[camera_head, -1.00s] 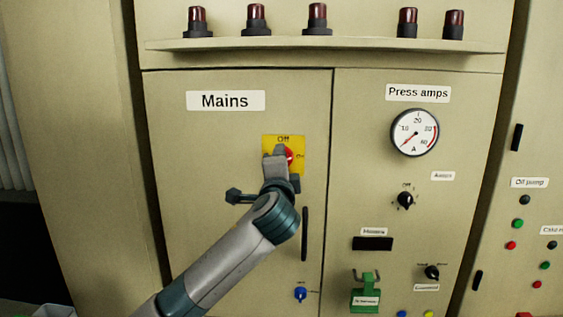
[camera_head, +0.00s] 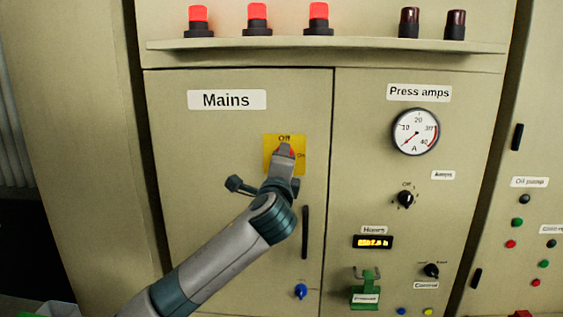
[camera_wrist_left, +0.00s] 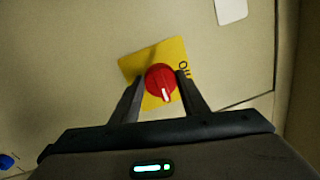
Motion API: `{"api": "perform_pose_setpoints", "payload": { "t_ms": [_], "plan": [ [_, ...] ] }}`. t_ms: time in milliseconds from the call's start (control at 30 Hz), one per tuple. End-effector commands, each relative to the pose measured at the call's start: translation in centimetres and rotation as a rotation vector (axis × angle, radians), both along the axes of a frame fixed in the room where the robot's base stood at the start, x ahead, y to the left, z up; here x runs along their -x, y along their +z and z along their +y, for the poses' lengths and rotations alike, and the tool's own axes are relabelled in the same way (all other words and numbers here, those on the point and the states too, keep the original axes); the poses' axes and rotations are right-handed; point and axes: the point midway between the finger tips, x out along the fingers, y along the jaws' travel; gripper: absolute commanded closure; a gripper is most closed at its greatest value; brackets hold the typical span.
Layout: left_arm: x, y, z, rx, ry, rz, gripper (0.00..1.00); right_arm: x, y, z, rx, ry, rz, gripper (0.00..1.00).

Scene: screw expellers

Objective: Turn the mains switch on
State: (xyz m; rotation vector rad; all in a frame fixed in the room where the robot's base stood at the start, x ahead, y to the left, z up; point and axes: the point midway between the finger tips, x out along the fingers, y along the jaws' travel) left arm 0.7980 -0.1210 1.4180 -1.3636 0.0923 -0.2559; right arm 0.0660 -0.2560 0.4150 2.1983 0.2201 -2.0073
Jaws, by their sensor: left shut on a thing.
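The mains switch is a red rotary knob on a yellow plate (camera_head: 270,143) below the "Mains" label (camera_head: 227,100). "Off" is printed above the knob and "On" to its right. My left gripper (camera_head: 285,156) covers most of the knob in the head view. In the left wrist view the red knob (camera_wrist_left: 160,79) sits between the two fingers of my left gripper (camera_wrist_left: 160,77), which is shut on it. The knob's white mark points down in that view, on the side where "On" lies. My right gripper is not in view.
Three red lamps (camera_head: 257,17) glow on the shelf above; two at the right (camera_head: 409,21) are dark. The hours display (camera_head: 373,242) is lit. A dark handle (camera_head: 305,232) and a blue knob (camera_head: 301,291) are below the switch. The press amps gauge (camera_head: 415,132) is at right.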

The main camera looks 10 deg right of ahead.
Motion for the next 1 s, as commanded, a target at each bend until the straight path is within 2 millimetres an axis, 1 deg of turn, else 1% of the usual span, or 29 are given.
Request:
{"api": "perform_pose_setpoints", "payload": {
  "t_ms": [33,100,400,567,767,867,1000],
  "plan": [
    [0.0,-0.1,0.0,-0.004,-0.001,-0.001,0.55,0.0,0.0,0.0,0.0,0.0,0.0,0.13],
    [0.0,-0.1,0.0,-0.004,0.0,-0.001,0.41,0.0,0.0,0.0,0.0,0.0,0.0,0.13],
    [0.0,-0.1,0.0,-0.001,0.0,0.0,0.41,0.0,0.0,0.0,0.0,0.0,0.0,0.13],
    [0.4,-0.2,0.1,-0.001,0.0,0.0,0.41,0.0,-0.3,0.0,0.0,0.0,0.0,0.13],
    [2.0,-0.5,0.5,0.0,-0.001,-0.001,0.41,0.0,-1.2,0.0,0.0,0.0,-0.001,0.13],
    [3.3,-0.7,0.8,0.0,-0.001,-0.001,0.41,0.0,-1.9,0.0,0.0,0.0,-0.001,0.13],
    [5.7,-0.9,1.3,0.0,-0.002,-0.002,0.41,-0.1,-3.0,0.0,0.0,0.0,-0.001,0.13]
  ]
}}
